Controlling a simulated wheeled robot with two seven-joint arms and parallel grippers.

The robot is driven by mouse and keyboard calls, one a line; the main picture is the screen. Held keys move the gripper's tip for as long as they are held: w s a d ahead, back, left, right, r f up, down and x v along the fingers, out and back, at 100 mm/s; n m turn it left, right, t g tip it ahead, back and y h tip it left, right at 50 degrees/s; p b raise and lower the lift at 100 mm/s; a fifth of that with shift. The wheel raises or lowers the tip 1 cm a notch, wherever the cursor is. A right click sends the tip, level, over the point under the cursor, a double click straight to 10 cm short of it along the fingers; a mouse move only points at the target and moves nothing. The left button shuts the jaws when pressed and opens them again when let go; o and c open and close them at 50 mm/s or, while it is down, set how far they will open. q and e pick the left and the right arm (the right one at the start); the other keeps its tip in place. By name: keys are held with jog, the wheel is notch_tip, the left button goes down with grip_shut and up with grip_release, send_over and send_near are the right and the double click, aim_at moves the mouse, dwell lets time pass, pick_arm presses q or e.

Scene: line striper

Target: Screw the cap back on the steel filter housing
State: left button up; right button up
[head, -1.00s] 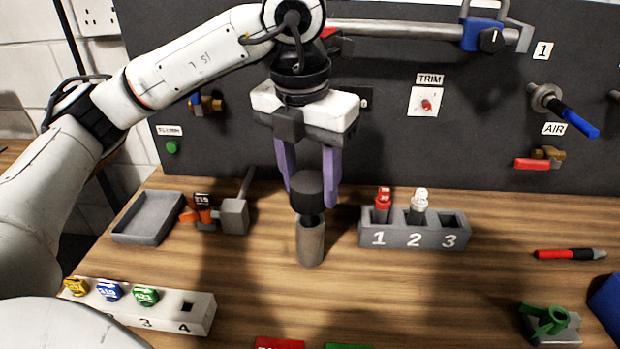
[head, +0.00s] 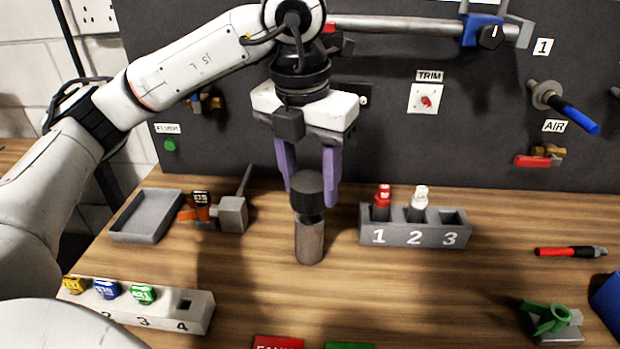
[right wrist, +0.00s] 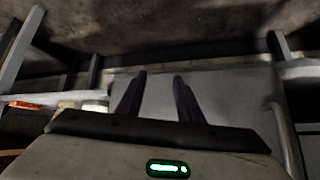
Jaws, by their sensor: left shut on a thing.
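The black cap (head: 307,190) is between the fingertips of my left gripper (head: 311,183) in the head view. My left gripper is shut on it and points down. The steel filter housing (head: 310,242), a grey upright cylinder, stands on the wooden bench directly below the cap. The cap looks roughly in line with the housing's top; whether the threads touch or engage I cannot tell. My right gripper (right wrist: 157,88) shows in the right wrist view with its two purple fingers apart and nothing between them.
A grey rack (head: 415,238) with red and white items stands right of the housing. An empty grey tray (head: 147,216) and a grey block (head: 231,215) lie to the left. A white numbered holder (head: 140,306) is at front left. The dark panel (head: 400,140) rises behind.

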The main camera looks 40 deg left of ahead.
pick_arm(q)
jog(key=shift+f+b, duration=0.45)
jog(key=shift+f, duration=0.2)
jog(key=shift+f, duration=0.15)
jog(key=shift+f+b, duration=0.5)
jog(key=shift+b, duration=0.05)
dwell(0.6)
jog(key=shift+f+b, duration=0.35)
jog(key=shift+f+b, duration=0.4)
dwell(0.7)
jog(key=o, duration=1.2)
jog(key=shift+r, duration=0.1)
jog(key=shift+c, duration=0.8)
